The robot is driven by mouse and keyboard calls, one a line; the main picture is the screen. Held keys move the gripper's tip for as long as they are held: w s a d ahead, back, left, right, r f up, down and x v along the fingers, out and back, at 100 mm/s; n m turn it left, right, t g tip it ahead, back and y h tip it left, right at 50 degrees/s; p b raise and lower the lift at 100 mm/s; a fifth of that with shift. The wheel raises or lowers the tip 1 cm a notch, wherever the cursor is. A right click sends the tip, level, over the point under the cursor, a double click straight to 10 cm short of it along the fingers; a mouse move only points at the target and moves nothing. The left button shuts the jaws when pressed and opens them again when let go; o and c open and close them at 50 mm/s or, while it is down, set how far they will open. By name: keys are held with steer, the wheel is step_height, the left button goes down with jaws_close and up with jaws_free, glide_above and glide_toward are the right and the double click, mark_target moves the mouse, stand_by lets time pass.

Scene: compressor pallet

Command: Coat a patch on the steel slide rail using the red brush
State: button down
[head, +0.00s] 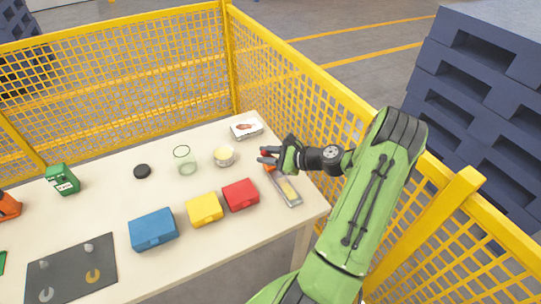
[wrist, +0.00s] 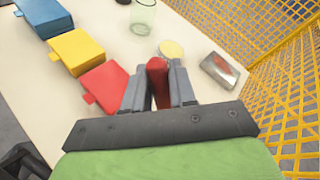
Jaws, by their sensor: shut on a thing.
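My gripper (head: 268,155) is shut on the red brush, whose red handle (wrist: 157,75) stands between the two fingers in the wrist view. In the head view only small red bits of it show at the fingers, and I cannot make out the bristles. A flat grey piece with a pale yellowish strip, which looks like the steel slide rail (head: 296,203), lies near the table's right edge, just below my gripper in the picture. Part of it is hidden by the gripper. I cannot tell whether the brush touches it. The rail does not show clearly in the wrist view.
A small pot of pale yellow stuff (head: 224,157) and a clear glass (head: 187,167) stand left of my gripper. Red (head: 240,195), yellow (head: 204,209) and blue (head: 153,230) boxes line the front. Yellow mesh fence (head: 310,95) borders the table.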

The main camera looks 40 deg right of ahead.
steer(key=shift+d+r+p, duration=0.25)
steer(key=shift+r+p, duration=0.45)
steer(key=shift+r, duration=0.3)
step_height(320, 180, up, 2)
steer(key=shift+r+p, duration=0.25)
steer(key=shift+p, duration=1)
steer(key=shift+f, duration=0.15)
steer(key=shift+f, duration=0.3)
